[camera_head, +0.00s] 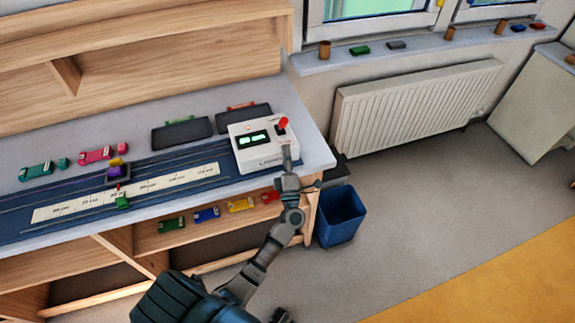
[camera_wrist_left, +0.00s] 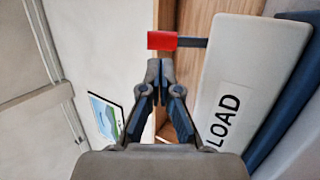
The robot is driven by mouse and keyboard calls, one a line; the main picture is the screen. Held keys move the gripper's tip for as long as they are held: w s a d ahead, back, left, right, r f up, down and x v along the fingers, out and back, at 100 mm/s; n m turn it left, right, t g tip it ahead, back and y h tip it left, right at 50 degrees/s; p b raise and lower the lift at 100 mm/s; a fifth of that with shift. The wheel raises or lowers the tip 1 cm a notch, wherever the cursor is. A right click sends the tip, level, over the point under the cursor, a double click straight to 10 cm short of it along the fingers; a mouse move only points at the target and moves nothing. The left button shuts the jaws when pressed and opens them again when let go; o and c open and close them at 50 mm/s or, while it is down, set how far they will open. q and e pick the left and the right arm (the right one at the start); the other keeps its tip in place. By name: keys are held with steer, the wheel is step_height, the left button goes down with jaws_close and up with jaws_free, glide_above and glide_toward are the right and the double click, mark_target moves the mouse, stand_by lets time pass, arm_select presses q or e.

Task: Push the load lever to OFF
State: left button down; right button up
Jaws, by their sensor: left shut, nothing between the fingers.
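The load lever (camera_head: 283,123) has a red knob and stands up from the right part of a white box (camera_head: 255,164) on the bench. In the left wrist view the lever's red knob (camera_wrist_left: 162,40) and dark stem stick out from the box (camera_wrist_left: 232,75), which is marked LOAD. My left gripper (camera_head: 287,151) is at the front right of the box, on the near side of the lever. In the wrist view the left gripper (camera_wrist_left: 160,70) is shut and empty, its tips a short gap from the knob.
A blue track mat (camera_head: 20,228) with a ruler strip lies along the bench. Small colored cars (camera_head: 95,156) stand behind it, and dark trays (camera_head: 181,132) lie at the back. A blue bin (camera_head: 341,215) stands on the floor right of the bench, near a radiator (camera_head: 410,103).

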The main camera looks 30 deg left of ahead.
mark_target(284, 127)
arm_select(q)
steer(key=x, duration=0.5)
steer(key=shift+w+a+r+p, duration=0.15)
steer(key=shift+w+a+p, duration=0.05)
steer(key=shift+p, duration=0.15)
arm_select(e)
steer(key=s, duration=0.2)
steer(key=shift+s+d+f, duration=0.1)
steer(key=shift+s+d, duration=0.25)
